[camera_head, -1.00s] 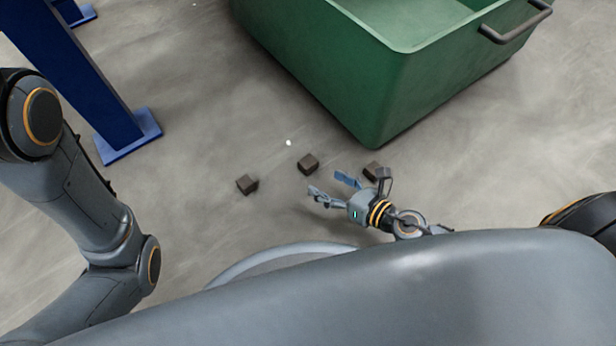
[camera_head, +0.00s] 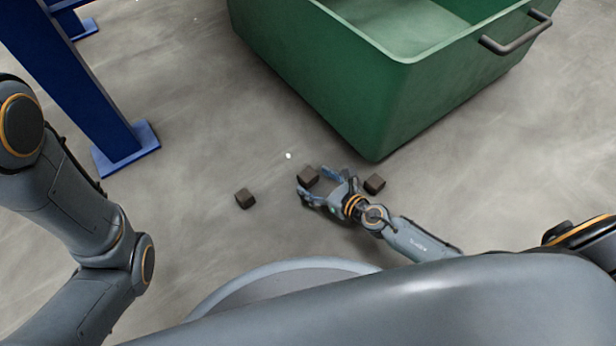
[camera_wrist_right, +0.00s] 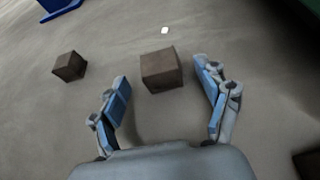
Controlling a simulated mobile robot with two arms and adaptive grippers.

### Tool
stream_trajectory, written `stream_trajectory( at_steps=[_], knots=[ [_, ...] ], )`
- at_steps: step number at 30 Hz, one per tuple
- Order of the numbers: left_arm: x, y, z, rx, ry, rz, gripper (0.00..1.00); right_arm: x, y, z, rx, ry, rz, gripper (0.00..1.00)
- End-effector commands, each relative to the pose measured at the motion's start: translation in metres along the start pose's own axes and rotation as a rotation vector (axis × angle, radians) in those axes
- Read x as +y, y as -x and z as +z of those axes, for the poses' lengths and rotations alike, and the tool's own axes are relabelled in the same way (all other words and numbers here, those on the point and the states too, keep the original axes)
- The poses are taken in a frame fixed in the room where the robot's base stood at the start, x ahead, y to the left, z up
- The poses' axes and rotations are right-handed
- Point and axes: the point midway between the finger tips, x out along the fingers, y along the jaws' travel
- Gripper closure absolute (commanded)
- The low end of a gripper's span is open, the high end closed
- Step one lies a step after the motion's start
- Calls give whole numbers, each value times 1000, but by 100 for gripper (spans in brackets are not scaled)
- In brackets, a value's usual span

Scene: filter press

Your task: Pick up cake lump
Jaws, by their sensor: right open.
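Three dark brown cake lumps lie on the floor. The middle cake lump (camera_head: 308,177) is at the fingertips of my right gripper (camera_head: 318,186). In the right wrist view this lump (camera_wrist_right: 161,70) sits ahead of and between the two open blue-padded fingers (camera_wrist_right: 165,90), with visible space on both sides. Another cake lump (camera_head: 245,198) lies to the left and also shows in the right wrist view (camera_wrist_right: 69,66). A third lump (camera_head: 374,184) lies just right of my right gripper. My left gripper is out of view; only the left arm shows.
A green open bin (camera_head: 385,95) with a dark handle (camera_head: 515,36) stands behind the lumps. A blue metal leg with a foot plate (camera_head: 126,150) stands at left. A small white spot (camera_head: 289,155) is on the floor.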

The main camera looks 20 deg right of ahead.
Motion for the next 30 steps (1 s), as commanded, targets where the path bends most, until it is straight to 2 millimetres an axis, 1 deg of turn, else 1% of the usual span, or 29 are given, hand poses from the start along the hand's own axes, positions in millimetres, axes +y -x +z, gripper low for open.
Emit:
stream_trajectory(
  at_steps=[1,3,6,13,14,15,20,21,22,23,30],
  knots=[
    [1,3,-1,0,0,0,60,-1,-10,0,-1,-1,0,25],
    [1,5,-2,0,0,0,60,-1,-19,-1,-1,-1,-1,25],
    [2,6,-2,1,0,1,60,-1,-26,0,-1,-1,0,25],
    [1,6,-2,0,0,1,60,-1,-27,0,0,-1,0,25],
    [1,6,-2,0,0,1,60,-1,-27,0,0,-1,0,27],
    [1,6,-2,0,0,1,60,-1,-27,0,0,-1,0,35],
    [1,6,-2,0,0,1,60,-1,-27,0,0,-1,0,67],
    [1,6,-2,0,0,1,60,-1,-27,0,0,-1,0,75],
    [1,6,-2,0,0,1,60,-1,-27,0,0,-1,0,82],
    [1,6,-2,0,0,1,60,-1,-27,0,0,-1,0,86],
    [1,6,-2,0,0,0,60,-1,-27,0,0,-1,0,86]
  ],
)
